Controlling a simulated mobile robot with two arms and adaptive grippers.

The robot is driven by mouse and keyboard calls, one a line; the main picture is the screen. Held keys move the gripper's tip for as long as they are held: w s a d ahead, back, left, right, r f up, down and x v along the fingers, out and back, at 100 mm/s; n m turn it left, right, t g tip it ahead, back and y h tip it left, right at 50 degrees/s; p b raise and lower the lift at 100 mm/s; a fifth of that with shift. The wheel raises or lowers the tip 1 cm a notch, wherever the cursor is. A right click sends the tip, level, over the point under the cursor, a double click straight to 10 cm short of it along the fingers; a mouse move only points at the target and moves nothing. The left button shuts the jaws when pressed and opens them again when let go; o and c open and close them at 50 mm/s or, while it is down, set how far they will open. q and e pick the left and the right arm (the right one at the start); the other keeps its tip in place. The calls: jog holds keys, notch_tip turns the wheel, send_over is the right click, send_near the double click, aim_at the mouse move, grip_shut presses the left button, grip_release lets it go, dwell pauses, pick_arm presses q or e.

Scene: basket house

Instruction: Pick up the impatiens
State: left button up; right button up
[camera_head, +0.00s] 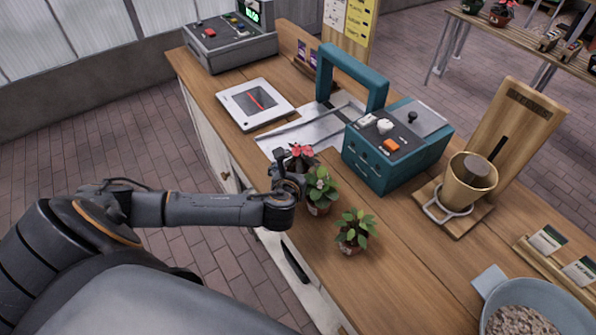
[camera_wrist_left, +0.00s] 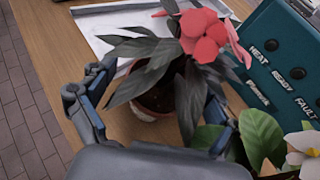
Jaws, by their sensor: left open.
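The impatiens, a potted plant with red flowers and dark narrow leaves, stands on the wooden counter; its red bloom (camera_head: 302,149) shows just beyond my left gripper (camera_head: 284,180) in the head view. In the left wrist view the impatiens (camera_wrist_left: 203,38) stands upright, with its reddish-brown pot (camera_wrist_left: 145,115) between the two spread fingers of my left gripper (camera_wrist_left: 155,110). The gripper is open; leaves cover part of the pot, and I cannot tell whether a finger touches it. My right gripper is not in view.
A green-leaved potted plant (camera_head: 321,186) stands close beside my left gripper, and another (camera_head: 356,231) is nearer the front. A teal machine (camera_head: 377,165) stands right of the impatiens, with its metal plate (camera_head: 285,140) behind. Bare counter (camera_head: 400,265) lies at front right.

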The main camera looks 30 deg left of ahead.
pick_arm(q)
jog(key=shift+s, duration=0.1)
jog(key=c, duration=1.3)
jog(key=shift+r, duration=0.1)
